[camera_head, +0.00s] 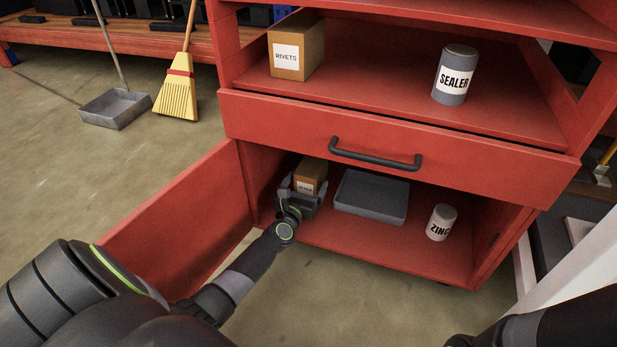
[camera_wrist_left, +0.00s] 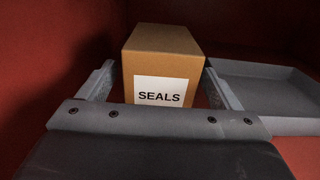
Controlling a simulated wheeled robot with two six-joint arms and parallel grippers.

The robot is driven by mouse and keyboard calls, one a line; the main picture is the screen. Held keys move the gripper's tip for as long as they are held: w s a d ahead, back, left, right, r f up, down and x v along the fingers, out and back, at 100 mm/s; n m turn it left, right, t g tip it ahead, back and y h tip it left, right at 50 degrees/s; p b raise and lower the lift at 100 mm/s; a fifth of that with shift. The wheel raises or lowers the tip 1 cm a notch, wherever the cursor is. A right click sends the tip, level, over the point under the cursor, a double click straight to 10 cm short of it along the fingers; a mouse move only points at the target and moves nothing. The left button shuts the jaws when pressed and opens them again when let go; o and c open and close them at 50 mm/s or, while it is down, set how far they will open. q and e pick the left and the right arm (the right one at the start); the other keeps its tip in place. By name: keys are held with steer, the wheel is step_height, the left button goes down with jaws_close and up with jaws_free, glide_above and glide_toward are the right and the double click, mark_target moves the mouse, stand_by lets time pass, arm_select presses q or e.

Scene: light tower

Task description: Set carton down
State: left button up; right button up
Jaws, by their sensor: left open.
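A brown carton with a white SEALS label (camera_head: 312,172) stands upright in the lower compartment of the red cabinet, at its left side. It also shows in the left wrist view (camera_wrist_left: 164,58). My left gripper (camera_head: 303,187) is inside the compartment at the carton. In the left wrist view its fingers (camera_wrist_left: 163,88) are open, one on each side of the carton, with small gaps visible. The carton's base is partly hidden by the gripper. Of my right arm only a dark part shows at the lower right; its gripper is out of view.
A grey tray (camera_head: 371,197) lies right of the carton, and a ZINC can (camera_head: 441,222) stands farther right. The closed drawer (camera_head: 390,135) is above. The open red door (camera_head: 180,222) is left of my arm. A RIVETS carton (camera_head: 297,46) and SEALER can (camera_head: 455,75) stand on the upper shelf.

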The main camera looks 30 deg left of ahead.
arm_select(q)
steer(key=v, duration=0.5)
steer(key=shift+p, duration=0.4)
